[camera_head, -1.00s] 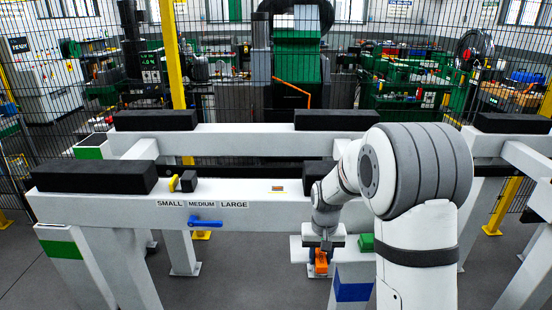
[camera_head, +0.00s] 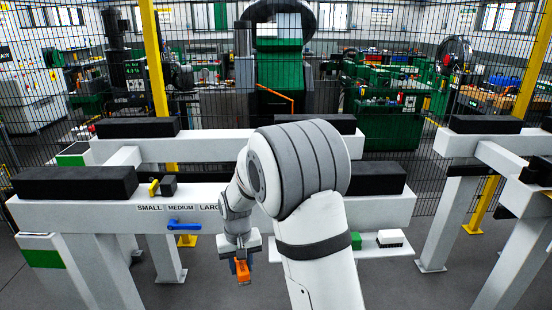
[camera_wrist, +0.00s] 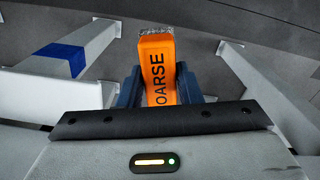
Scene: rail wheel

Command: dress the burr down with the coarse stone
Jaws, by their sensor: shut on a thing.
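My gripper (camera_head: 241,257) is shut on the orange coarse stone (camera_head: 243,272). It holds the stone in the air in front of the white beam, below the size labels. In the wrist view the stone (camera_wrist: 157,68) stands between the dark blue fingers (camera_wrist: 158,90). Its black lettering reads "OARSE", and its far end is rough and grey. The white beam (camera_head: 100,208) runs across the head view, with SMALL, MEDIUM and a partly covered LARGE on its front. I cannot see the burr; my arm covers part of the beam.
A blue handle (camera_head: 184,225) sits on the beam's front. Black pads (camera_head: 76,183) and a yellow-and-black item (camera_head: 162,186) stand on top. A white shelf (camera_head: 375,252) at right bears a green block (camera_head: 356,240) and a white-and-black block (camera_head: 391,238). A mesh fence stands behind.

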